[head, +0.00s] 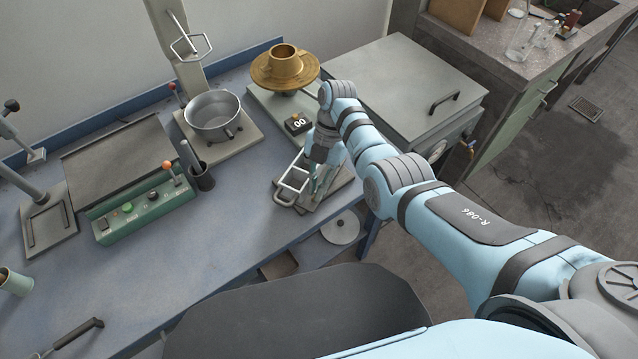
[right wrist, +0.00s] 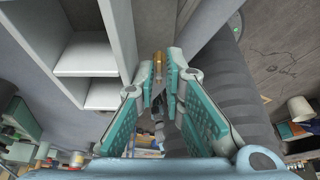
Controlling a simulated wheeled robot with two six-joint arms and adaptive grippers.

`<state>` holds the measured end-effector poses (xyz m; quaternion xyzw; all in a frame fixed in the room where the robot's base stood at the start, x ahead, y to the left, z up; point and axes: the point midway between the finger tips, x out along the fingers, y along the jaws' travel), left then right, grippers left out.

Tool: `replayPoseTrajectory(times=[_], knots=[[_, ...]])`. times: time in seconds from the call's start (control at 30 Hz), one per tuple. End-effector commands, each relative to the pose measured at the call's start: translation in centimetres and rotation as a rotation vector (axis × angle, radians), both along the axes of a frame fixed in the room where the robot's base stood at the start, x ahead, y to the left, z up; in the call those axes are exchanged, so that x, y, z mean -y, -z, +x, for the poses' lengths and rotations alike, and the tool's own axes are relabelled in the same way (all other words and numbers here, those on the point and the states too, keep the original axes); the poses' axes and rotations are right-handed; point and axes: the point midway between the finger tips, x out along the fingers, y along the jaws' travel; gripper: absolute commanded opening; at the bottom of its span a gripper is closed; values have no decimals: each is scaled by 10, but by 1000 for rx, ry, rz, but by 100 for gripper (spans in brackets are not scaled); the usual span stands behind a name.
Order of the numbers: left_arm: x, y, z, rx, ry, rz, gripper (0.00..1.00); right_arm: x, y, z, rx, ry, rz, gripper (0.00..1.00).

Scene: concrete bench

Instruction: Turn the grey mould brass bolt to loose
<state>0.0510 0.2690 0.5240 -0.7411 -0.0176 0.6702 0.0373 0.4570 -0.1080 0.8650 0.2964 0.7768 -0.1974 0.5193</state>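A grey mould-like device (head: 284,194) with a rectangular frame handle lies on the bench near its front edge. My right gripper (head: 318,186) points down over its right part and hides much of it. In the right wrist view, a small brass piece (right wrist: 158,63), which looks like the bolt, shows between the fingertips of my right gripper (right wrist: 160,80). The teal-padded fingers stand apart, with the brass piece at their far end. I cannot tell whether either finger touches it. My left gripper is not in view.
A brass cup-shaped piece on a round plate (head: 262,75) and a small device reading 00 (head: 297,122) stand behind. A metal pot (head: 212,112), a dark tube (head: 201,178) and a green control box (head: 145,208) are to the left. Clear blue bench lies in front of the box.

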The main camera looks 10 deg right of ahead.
Motion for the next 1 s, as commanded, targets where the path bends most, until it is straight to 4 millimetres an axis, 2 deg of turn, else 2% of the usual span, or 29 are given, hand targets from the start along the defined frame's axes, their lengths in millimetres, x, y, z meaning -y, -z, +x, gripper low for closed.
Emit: replayPoseTrajectory(times=[0.17,0.4,0.5,1.0], knots=[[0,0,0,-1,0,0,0,4,-16,6,3,1,2,13],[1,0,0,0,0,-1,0,18,-60,20,5,2,1,13],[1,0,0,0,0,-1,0,20,-71,22,3,1,1,13],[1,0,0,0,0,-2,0,22,-74,23,1,1,1,13]])
